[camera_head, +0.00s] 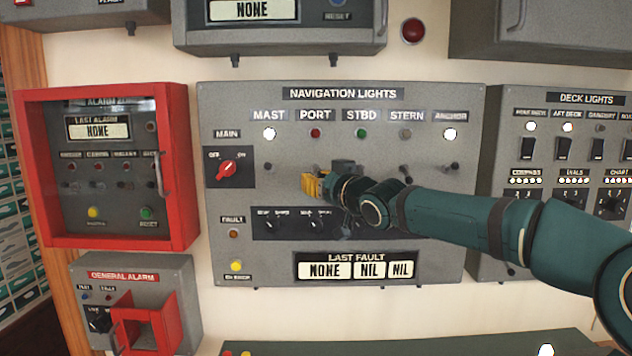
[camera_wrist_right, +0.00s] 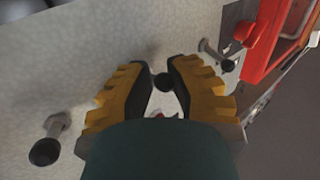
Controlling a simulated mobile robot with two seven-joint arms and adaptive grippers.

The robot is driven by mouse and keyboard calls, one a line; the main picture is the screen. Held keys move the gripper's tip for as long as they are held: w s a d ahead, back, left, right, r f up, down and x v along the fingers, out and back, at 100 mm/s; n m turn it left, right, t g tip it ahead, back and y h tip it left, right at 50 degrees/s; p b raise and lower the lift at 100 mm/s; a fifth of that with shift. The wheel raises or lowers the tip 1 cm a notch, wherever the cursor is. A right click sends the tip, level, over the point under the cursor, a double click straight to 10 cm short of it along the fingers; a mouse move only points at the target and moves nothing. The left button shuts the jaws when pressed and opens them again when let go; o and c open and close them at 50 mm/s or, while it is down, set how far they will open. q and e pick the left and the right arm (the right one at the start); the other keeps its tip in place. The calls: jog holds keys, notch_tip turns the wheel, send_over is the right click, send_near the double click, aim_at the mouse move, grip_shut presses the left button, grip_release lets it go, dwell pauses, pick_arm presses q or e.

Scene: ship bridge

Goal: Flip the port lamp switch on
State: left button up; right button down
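The navigation lights panel (camera_head: 345,100) is on the wall ahead. Its port lamp (camera_head: 315,133) is a dull red under the PORT label. My right gripper (camera_head: 313,186), with yellow fingers, is at the panel below that lamp, by the port switch column. In the right wrist view, a black ball-tipped switch lever (camera_wrist_right: 162,82) sits between the fingers of my right gripper (camera_wrist_right: 161,75). The fingers are apart, and a gap shows around the lever; contact is unclear. The gripper partly hides the port switch in the head view. My left gripper is not in view.
Neighbouring levers, such as the mast switch (camera_head: 267,167) and anchor switch (camera_head: 455,167), flank the gripper. The red main switch (camera_head: 228,169) is to its left. The mast lamp (camera_head: 269,133) and anchor lamp (camera_head: 450,133) glow white. A red-framed alarm cabinet (camera_head: 185,150) stands out at left.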

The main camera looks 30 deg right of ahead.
jog(key=shift+a, duration=0.2)
jog(key=shift+r+p, duration=0.25)
jog(key=shift+p, duration=0.25)
jog(key=r+m+g+p, duration=0.1)
jog(key=g+p, duration=0.1)
jog(key=r+m+g+p, duration=0.1)
jog(key=p, duration=0.2)
jog(key=shift+s+a+g+y+p, duration=0.2)
jog(key=shift+g+y+p, duration=0.1)
jog(key=shift+g+p, duration=0.1)
jog(key=shift+g, duration=0.3)
jog(key=shift+w+r+m+g+p, duration=0.1)
jog(key=shift+r+m+g+p, duration=0.1)
jog(key=shift+m+g+p, duration=0.35)
jog(key=shift+d+r+m+g+y, duration=0.15)
jog(key=shift+m+g+y, duration=0.15)
jog(key=shift+g, duration=0.15)
